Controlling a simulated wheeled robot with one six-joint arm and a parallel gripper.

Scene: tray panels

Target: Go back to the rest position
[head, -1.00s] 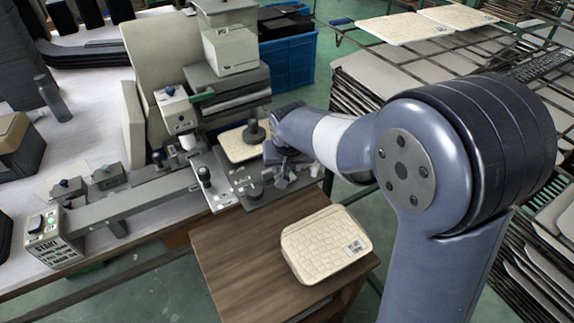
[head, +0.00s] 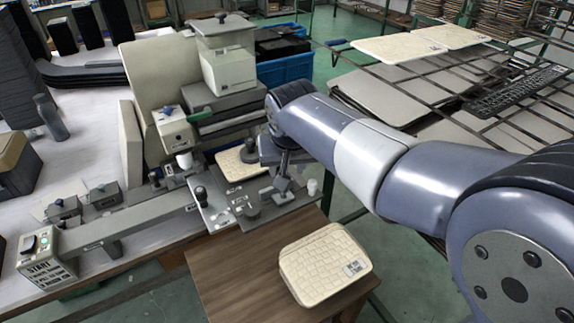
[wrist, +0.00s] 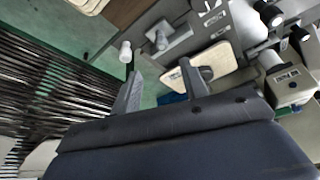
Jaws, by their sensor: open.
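My gripper (head: 284,182) hangs over the right side of the machine's grey fixture plate (head: 225,212), fingers pointing down. In the wrist view my gripper (wrist: 160,80) shows two fingers spread apart with nothing between them. A cream tray panel (head: 232,166) lies in the fixture to the left of my gripper, under a dark round knob; it also shows in the wrist view (wrist: 222,59), partly hidden by a finger. Another cream panel (head: 325,262) with a printed label lies on the wooden side table (head: 225,280).
A white bench with a START box (head: 45,262) is at left. A blue crate (head: 287,70) stands behind the machine. At right are racks with stacked grey panels (head: 375,90) and two cream panels (head: 400,46) on top. Green floor is open between them.

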